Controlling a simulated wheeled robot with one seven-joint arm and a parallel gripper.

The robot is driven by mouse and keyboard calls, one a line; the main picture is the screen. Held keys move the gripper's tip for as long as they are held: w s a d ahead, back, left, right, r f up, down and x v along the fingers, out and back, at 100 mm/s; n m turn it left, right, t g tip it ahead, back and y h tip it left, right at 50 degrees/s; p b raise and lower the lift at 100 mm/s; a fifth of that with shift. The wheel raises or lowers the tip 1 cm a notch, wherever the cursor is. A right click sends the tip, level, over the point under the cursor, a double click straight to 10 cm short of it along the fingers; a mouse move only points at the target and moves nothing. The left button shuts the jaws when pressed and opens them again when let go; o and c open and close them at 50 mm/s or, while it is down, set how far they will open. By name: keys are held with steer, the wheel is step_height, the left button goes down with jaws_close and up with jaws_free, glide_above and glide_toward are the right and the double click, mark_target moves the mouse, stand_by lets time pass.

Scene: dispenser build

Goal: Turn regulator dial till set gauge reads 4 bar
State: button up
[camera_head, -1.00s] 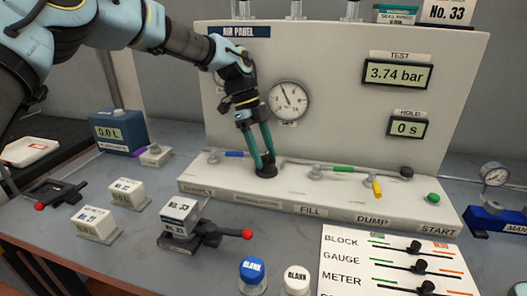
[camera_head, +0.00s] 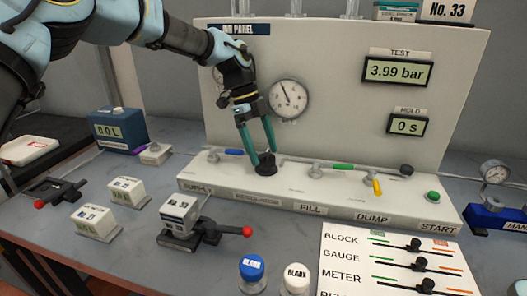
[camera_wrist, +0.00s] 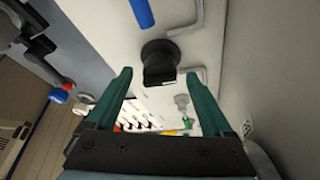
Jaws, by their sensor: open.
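The black regulator dial (camera_head: 266,169) stands on the panel's ledge above the REGULATOR label. My gripper (camera_head: 262,156) is over it, pointing down, fingers apart. In the wrist view the dial (camera_wrist: 160,66) shows between the two open green fingertips (camera_wrist: 159,76), with gaps on both sides. A round white gauge (camera_head: 288,99) has a dark needle pointing up and left; its numbers are too small to read. Another gauge (camera_head: 217,74) is mostly hidden behind my gripper, so its reading is hidden. The TEST display (camera_head: 397,72) reads 3.99 bar.
The HOLD display (camera_head: 407,124) reads 0 s. A blue-handled valve (camera_head: 234,152) is close left of the dial; green (camera_head: 343,167) and yellow (camera_head: 377,187) handles are to the right. Blocks and clamps sit on the bench in front.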

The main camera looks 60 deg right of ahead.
steer(key=b+v, duration=0.1)
steer(key=v, duration=0.5)
steer(key=shift+r, duration=0.35)
steer(key=shift+w, duration=0.15)
